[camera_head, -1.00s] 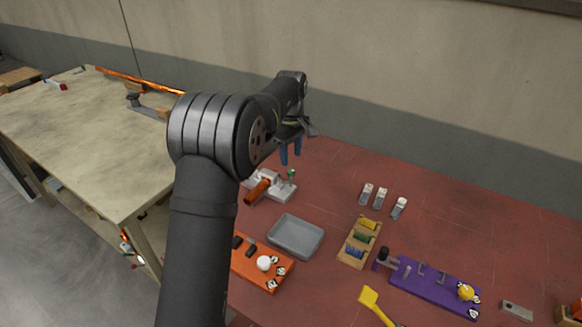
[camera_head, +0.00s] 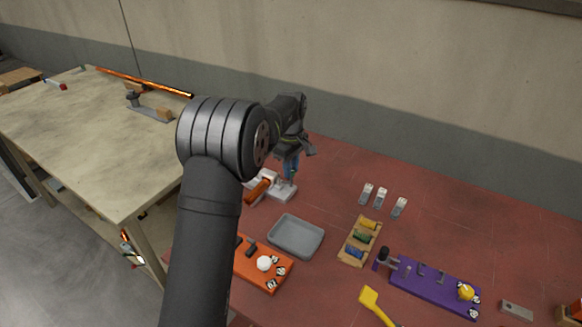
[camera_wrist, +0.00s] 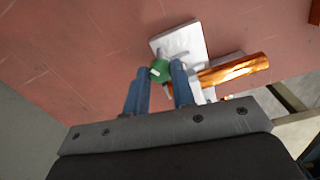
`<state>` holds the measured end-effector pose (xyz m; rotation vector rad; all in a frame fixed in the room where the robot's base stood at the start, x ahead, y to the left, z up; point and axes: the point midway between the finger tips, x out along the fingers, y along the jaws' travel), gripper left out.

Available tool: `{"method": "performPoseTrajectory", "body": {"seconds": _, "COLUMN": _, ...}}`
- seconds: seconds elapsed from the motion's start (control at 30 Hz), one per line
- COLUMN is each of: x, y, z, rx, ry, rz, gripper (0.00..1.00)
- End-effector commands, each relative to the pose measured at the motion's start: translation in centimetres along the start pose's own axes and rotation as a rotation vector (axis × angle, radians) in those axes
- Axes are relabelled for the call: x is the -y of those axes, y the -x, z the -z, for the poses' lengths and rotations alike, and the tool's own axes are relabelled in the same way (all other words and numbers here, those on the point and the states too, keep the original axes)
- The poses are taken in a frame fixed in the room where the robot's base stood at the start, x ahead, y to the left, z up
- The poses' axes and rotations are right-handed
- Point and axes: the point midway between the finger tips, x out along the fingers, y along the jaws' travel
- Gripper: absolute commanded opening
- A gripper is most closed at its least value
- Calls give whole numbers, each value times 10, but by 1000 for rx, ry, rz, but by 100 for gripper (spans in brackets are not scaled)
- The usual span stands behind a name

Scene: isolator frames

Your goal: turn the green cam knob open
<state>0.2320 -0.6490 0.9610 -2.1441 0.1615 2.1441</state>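The green cam knob (camera_wrist: 160,70) shows in the wrist view on a white-grey fixture (camera_wrist: 182,42). A copper-coloured cylinder (camera_wrist: 232,69) lies across the same fixture. My gripper (camera_wrist: 158,72) has its two blue fingers apart, one on each side of the knob. A gap shows between the knob and the left finger; the right finger is close beside the knob, and I cannot tell if it touches. In the head view my gripper (camera_head: 291,163) points down over the fixture (camera_head: 282,194), and the fingers mostly hide the knob. The cylinder (camera_head: 258,190) also shows there.
A grey tray (camera_head: 296,236) and an orange board (camera_head: 262,268) stand in front of the fixture. A wooden block rack (camera_head: 358,243), a purple board (camera_head: 436,284) and several grey-white pieces (camera_head: 381,198) lie to the right. The red table behind the fixture is clear.

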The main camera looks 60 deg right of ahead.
Motion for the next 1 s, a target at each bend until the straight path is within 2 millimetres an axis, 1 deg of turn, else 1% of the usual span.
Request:
{"method": "performPoseTrajectory", "body": {"seconds": 0.27, "x": 0, "y": 0, "z": 0, "rx": 0, "ry": -38, "rz": 0, "gripper": 0}}
{"method": "performPoseTrajectory", "body": {"seconds": 0.47, "x": 0, "y": 0, "z": 0, "rx": 0, "ry": -146, "rz": 1, "gripper": 0}}
{"method": "performPoseTrajectory", "body": {"seconds": 1.0, "x": 0, "y": 1, "z": 0, "rx": 0, "ry": -639, "rz": 0, "gripper": 0}}
